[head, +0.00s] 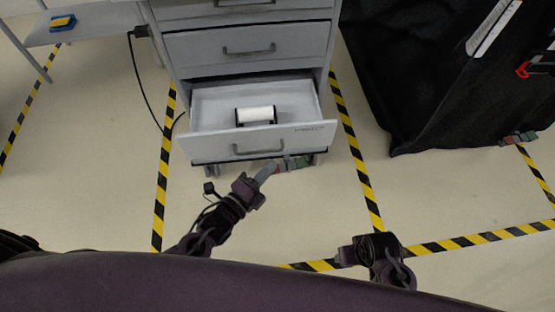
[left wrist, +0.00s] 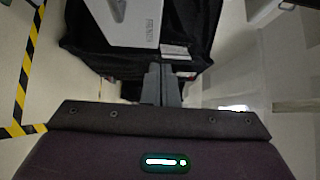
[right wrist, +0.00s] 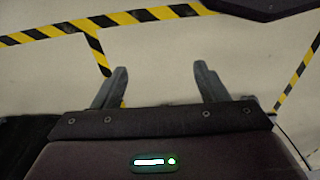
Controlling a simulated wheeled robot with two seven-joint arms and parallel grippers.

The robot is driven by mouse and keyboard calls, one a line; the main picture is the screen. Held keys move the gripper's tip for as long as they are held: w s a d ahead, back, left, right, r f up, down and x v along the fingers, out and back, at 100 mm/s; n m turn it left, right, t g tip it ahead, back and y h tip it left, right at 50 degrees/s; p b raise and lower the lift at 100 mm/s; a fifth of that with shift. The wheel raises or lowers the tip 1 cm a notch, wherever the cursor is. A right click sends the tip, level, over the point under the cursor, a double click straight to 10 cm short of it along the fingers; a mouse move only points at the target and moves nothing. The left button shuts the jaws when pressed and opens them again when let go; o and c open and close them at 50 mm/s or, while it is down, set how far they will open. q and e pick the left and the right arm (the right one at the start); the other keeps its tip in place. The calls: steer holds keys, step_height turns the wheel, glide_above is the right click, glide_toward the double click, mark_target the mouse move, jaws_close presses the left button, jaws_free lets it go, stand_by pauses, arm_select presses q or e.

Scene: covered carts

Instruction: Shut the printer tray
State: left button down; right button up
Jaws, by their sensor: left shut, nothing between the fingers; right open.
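The printer tray is a white drawer (head: 205,147) in the grey cabinet, pulled out toward me in the head view. It holds a white roll on a dark holder (head: 257,115). Its front has a grey handle (head: 258,151) and small lettering. My left gripper (head: 268,171) is shut and empty, just below the drawer front near the handle; whether it touches the front cannot be told. In the left wrist view its fingers (left wrist: 161,85) are together below a pale lettered panel (left wrist: 130,22). My right gripper (right wrist: 160,85) is open and empty over the floor, well away from the drawer.
The cabinet (head: 250,45) has more drawers above, which look closed. A black covered cart (head: 400,70) stands at the right. A shelf (head: 85,22) with a blue and yellow object is at upper left. Yellow-black tape marks the open floor, and a black cable (head: 143,85) hangs left of the cabinet.

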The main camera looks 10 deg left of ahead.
arm_select(q)
steer(key=b, duration=0.1)
glide_toward(295, 126)
steer(key=w+d, duration=0.1)
steer(key=d, duration=0.3)
steer(key=shift+w+a, duration=0.3)
steer(key=shift+w, duration=0.7)
steer(key=shift+w+a, duration=0.25)
steer(key=shift+w, duration=0.75)
arm_select(e)
steer(key=shift+s+a+r, duration=0.1)
steer(key=shift+r, duration=1.25)
steer(key=shift+s+a+r, duration=0.1)
steer(key=shift+r, duration=1.2)
